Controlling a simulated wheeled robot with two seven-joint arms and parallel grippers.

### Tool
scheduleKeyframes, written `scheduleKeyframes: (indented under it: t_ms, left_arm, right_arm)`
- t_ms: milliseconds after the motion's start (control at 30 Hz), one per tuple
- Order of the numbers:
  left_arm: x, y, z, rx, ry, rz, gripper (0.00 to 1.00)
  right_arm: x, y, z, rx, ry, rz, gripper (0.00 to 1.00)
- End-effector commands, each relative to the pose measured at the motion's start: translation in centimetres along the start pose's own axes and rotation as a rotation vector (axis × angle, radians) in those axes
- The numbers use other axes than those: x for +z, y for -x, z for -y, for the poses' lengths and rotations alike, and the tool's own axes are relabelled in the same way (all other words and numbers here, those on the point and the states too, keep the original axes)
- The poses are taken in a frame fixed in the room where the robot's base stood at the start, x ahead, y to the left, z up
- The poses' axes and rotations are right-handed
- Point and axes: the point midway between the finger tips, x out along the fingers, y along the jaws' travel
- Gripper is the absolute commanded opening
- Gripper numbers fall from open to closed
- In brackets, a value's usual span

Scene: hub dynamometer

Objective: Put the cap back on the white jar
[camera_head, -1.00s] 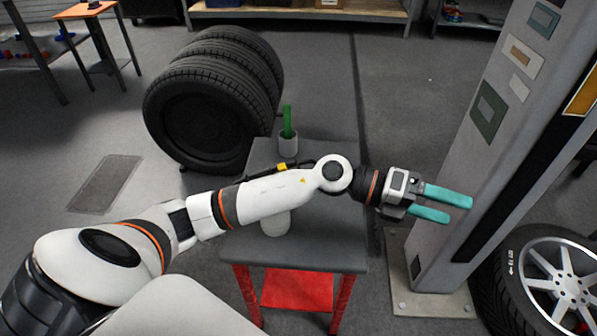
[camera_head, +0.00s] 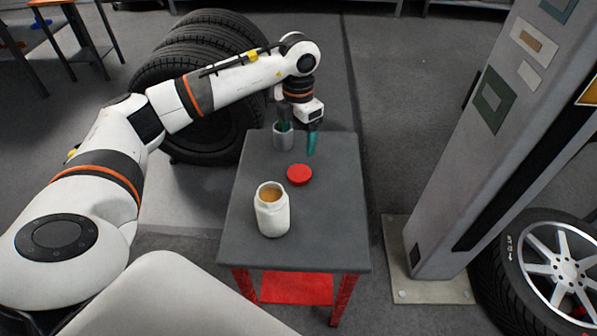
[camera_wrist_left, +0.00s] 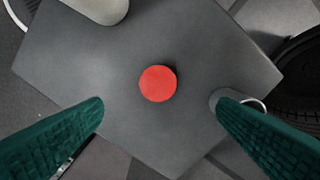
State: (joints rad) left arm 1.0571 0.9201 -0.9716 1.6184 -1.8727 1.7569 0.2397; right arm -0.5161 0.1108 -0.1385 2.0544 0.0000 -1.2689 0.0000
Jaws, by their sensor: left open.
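The white jar (camera_head: 272,212) stands upright and uncapped on the grey top of a small red-legged table, with tan contents showing in its mouth. Part of the jar also shows at the top of the left wrist view (camera_wrist_left: 102,8). The red cap (camera_head: 299,175) lies flat on the table behind and right of the jar. It shows in the left wrist view (camera_wrist_left: 157,84), between and beyond the fingers. My left gripper (camera_head: 299,146) is open and empty, pointing down above the table's far part, apart from the cap. My right gripper is not in view.
A grey cup (camera_head: 283,138) stands at the table's far edge, partly behind my left gripper. Stacked tyres (camera_head: 205,75) stand behind the table. A grey column (camera_head: 480,130) and a wheel (camera_head: 550,270) are at right. The table's right side (camera_head: 335,220) is clear.

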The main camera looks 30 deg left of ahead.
Motion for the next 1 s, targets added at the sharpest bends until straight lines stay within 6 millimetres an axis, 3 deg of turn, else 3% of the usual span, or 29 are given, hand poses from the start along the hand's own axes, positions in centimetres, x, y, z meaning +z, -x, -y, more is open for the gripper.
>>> scheduleKeyframes:
  t_ms: [167,433,600,1000]
  left_arm:
    - [0.0,-0.4,-0.1,0.002,-0.001,0.000,0.81]
    - [0.0,-4.9,-0.2,0.004,-0.002,0.003,0.81]
    - [-0.1,-6.7,-0.2,0.005,-0.002,0.000,0.81]
    - [-0.1,-7.2,-0.2,0.004,-0.003,-0.001,0.81]
  right_arm:
    - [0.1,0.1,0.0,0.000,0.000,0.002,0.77]
    - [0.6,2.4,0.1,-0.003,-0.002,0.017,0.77]
    - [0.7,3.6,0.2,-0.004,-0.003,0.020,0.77]
    - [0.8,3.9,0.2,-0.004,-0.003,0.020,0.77]
